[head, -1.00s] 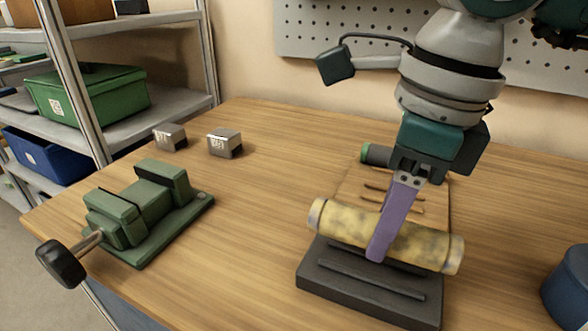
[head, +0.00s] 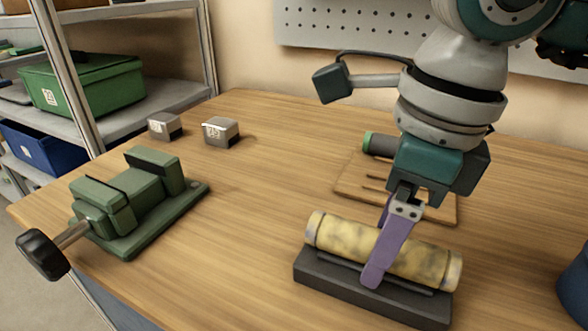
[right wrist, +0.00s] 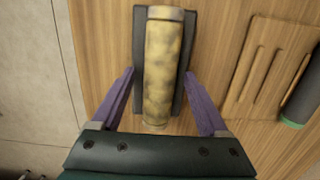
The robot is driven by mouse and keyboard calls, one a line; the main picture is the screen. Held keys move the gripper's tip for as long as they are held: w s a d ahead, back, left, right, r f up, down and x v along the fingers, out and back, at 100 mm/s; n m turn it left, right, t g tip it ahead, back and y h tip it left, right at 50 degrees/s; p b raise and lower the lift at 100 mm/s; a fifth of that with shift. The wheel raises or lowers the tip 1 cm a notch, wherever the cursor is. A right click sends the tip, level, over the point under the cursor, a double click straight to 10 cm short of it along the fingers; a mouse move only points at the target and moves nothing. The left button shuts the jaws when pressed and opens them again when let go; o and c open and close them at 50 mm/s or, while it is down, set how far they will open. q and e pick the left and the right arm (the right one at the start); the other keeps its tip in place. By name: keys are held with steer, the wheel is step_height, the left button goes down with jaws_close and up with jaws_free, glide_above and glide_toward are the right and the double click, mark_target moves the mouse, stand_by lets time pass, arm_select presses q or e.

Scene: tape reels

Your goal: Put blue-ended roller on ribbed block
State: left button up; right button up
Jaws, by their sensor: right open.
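A mottled yellow roller (head: 382,250) with tan ends lies lengthwise on the dark ribbed block (head: 350,287), and no blue shows on its visible ends. It also shows in the right wrist view (right wrist: 162,68), along the middle of the block (right wrist: 140,60). My right gripper (head: 378,265) is open, with its purple fingers on either side of the roller; in the right wrist view (right wrist: 159,85) they stand apart from it. In the head view the near finger hides part of the roller, and the far finger is mostly hidden. My left gripper is not in view.
A blue object (head: 574,285) is at the right edge.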

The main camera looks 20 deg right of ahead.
step_height(320, 180, up, 12)
steer(key=s, duration=0.1)
steer(key=shift+d+p, duration=0.3)
steer(key=shift+d, duration=0.15)
